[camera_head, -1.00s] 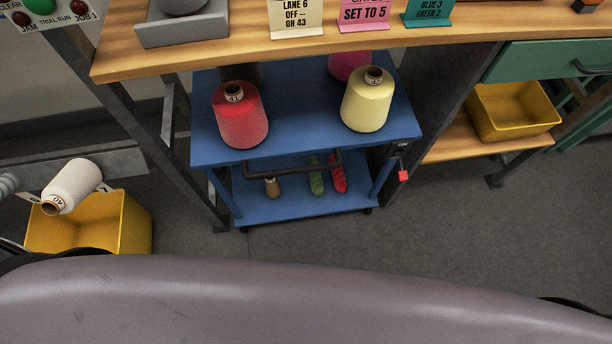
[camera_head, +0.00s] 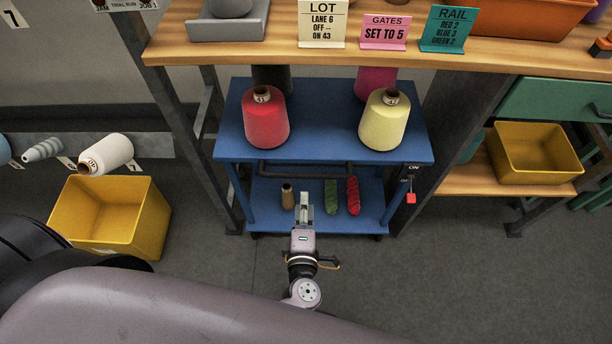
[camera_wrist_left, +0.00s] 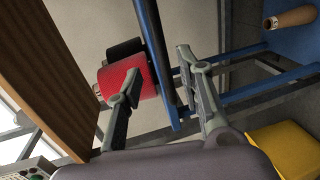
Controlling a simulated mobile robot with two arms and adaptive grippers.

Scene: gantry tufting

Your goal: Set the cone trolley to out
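The blue cone trolley (camera_head: 285,82) stands under the wooden bench, with a red cone (camera_head: 266,122) and a yellow cone (camera_head: 384,122) on its top shelf. A dark handle bar (camera_head: 318,169) runs along its front. My left gripper (camera_head: 304,198) is in front of the trolley, below the bar in the head picture. In the left wrist view its two fingers (camera_wrist_left: 160,60) are spread and empty, with the trolley's edge and bar seen between and beyond them. I cannot tell any contact. My right gripper is not in view.
A red-tipped lever (camera_head: 411,197) by an ON label is at the trolley's right front. A yellow bin (camera_head: 150,232) stands at left, another yellow bin (camera_head: 537,155) on a shelf at right. Bench legs flank the trolley. The floor in front right is clear.

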